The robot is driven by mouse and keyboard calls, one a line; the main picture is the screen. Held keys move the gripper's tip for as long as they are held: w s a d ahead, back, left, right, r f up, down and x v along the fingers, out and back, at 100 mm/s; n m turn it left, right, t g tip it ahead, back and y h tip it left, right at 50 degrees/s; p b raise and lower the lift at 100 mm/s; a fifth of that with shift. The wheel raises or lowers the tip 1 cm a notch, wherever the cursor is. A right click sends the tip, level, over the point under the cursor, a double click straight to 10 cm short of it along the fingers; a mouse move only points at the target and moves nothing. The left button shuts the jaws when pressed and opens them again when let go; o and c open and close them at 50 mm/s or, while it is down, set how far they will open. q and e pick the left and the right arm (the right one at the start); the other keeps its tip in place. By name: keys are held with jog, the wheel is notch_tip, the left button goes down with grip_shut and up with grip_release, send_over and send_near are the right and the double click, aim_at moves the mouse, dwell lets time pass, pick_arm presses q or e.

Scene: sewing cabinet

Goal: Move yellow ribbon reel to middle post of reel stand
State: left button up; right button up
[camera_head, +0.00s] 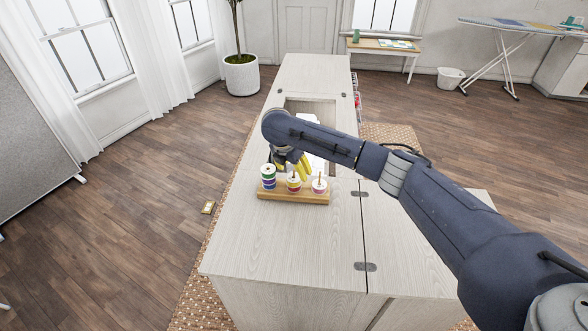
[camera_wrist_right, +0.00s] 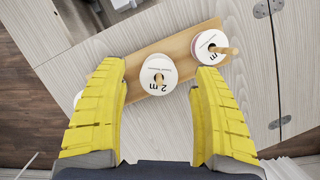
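The wooden reel stand (camera_head: 262,194) sits on the pale cabinet top, with reels on its left, middle and right posts. In the head view a small yellow band, apparently the yellow ribbon reel (camera_head: 293,181), shows on the middle post, above a reddish band. My right gripper (camera_head: 305,170) is over the stand's far side near the middle post. In the right wrist view its yellow fingers (camera_wrist_right: 158,78) are spread, with the middle reel's white "2 m" face (camera_wrist_right: 152,68) between them and gaps on both sides. My left gripper is out of view.
The left post's green, blue and purple reels (camera_head: 268,177) form the taller stack. A pinkish reel (camera_head: 319,187) is on the right post. Behind the stand is a recessed opening (camera_head: 312,106) in the cabinet top. The top in front of the stand is clear.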

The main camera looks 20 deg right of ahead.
jog(key=v, duration=1.2)
dwell(0.4)
